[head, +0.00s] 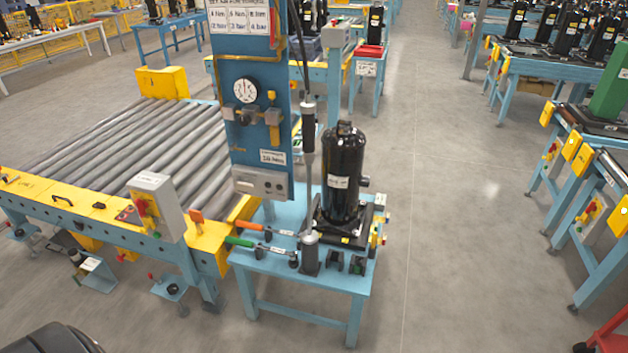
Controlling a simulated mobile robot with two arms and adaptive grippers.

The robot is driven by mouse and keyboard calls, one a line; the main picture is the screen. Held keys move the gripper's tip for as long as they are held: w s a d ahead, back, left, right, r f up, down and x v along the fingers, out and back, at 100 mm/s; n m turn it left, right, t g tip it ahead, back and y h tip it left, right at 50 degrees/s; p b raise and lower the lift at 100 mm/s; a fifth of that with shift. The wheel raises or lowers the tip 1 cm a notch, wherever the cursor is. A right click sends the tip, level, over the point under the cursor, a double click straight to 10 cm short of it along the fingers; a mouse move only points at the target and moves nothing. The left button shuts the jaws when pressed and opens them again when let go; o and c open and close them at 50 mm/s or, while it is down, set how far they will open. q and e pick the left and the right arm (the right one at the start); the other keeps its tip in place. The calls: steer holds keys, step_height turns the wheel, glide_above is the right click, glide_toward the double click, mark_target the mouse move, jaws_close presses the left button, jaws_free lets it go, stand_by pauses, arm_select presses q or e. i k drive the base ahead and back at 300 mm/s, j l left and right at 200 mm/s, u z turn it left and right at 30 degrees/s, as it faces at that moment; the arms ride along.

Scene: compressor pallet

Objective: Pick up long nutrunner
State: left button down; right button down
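A long upright tool (308,138), which looks like the long nutrunner, stands on the small blue table (320,278). It has a grey and black body, a cable running up from its top and a thin shaft. The shaft's lower end meets a dark grey cylindrical holder (310,254) near the table's front; the tip is hidden. The tool stands just left of a black compressor (342,175) on a dark base plate. Neither of my grippers is in view.
A blue panel (258,110) with a gauge stands behind and left of the tool. Wrenches with green (240,242) and orange (250,225) handles lie at the table's left. A roller conveyor (130,150) is further left.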

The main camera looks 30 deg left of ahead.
mark_target(309, 237)
steer(key=u, duration=0.8)
steer(key=k+l+u, duration=0.15)
steer(key=k+l, duration=0.3)
steer(key=i+l, duration=0.25)
steer(key=i, duration=0.2)
steer(key=i+l, duration=0.2)
steer(key=i, duration=0.2)
steer(key=i+l, duration=0.25)
steer(key=i, duration=0.2)
